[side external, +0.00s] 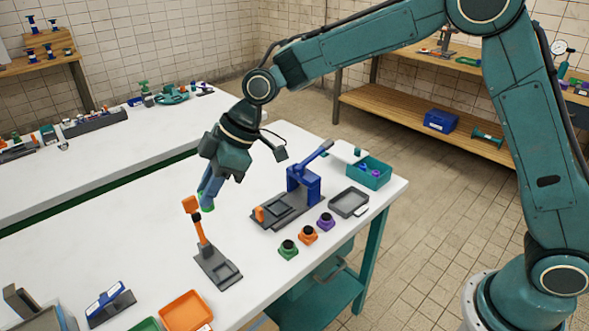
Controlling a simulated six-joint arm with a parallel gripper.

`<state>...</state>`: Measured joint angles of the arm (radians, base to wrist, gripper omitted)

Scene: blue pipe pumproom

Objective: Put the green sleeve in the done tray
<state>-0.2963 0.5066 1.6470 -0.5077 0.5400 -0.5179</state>
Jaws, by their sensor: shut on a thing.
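My gripper (209,197) points down above the white table, left of the table's middle. It is shut on a small green piece, seemingly the green sleeve (207,208), of which only a little shows below the fingertips. The rest of it is hidden by the fingers. Several trays are in view, and I cannot read which is the done tray: a dark grey tray (336,211) with a white label at the right, an orange tray (186,312) at the front, and a green tray (146,325) cut off by the bottom edge.
An orange-handled device (203,230) on a grey base stands just below my gripper. A blue lever press (303,186) stands to the right. Green, orange and purple blocks (308,235) line the front. A teal bin (368,173) holds purple parts. Bare table lies left of my gripper.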

